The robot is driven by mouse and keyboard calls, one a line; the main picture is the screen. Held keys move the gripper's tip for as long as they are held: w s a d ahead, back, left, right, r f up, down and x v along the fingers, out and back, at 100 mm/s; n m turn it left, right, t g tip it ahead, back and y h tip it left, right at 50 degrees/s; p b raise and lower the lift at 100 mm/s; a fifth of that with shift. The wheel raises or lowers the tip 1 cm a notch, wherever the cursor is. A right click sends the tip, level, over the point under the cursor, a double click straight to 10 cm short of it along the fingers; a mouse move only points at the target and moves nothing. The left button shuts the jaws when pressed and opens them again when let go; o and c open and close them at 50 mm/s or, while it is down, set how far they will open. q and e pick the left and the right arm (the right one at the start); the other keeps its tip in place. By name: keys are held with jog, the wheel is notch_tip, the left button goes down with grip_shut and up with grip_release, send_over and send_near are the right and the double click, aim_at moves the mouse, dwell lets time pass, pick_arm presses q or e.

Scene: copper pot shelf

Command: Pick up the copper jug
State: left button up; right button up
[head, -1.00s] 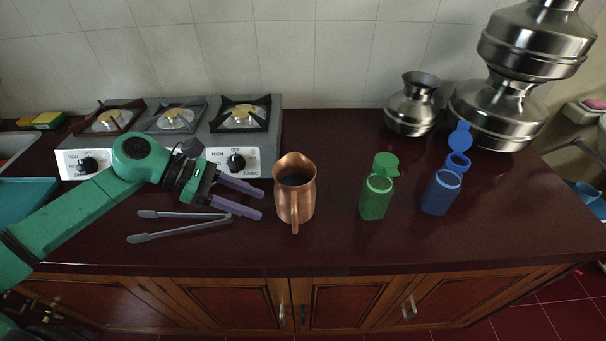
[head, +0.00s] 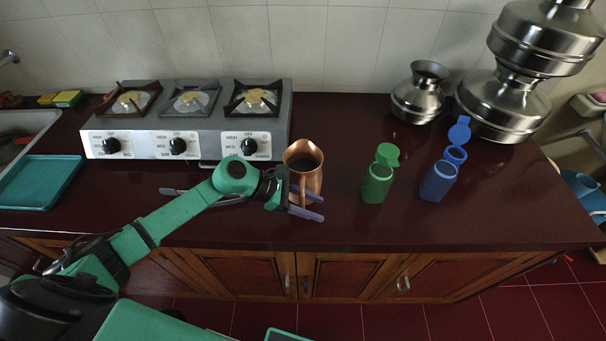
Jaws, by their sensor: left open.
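The copper jug (head: 312,172) stands upright on the dark red counter, right of the stove, its handle toward me. My left gripper (head: 320,208) comes in from the left at the jug's lower front. Its two purple fingers are apart, one nearer me than the other, and overlap the lower part of the jug and handle in the picture. I cannot tell whether the handle is between them or whether they touch it. The jug stands on the counter, not lifted. My right gripper is not in view.
A green bottle (head: 376,186) and a blue bottle (head: 437,184) with open lids stand right of the jug. Metal tongs (head: 172,191) lie partly hidden behind my left arm. A stove (head: 215,128) is behind. Steel pots (head: 417,99) stand at the back right.

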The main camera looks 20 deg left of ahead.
pick_arm(q)
jog(key=shift+f, duration=0.1)
grip_shut()
dwell(1.2)
jog(key=shift+w, duration=0.15)
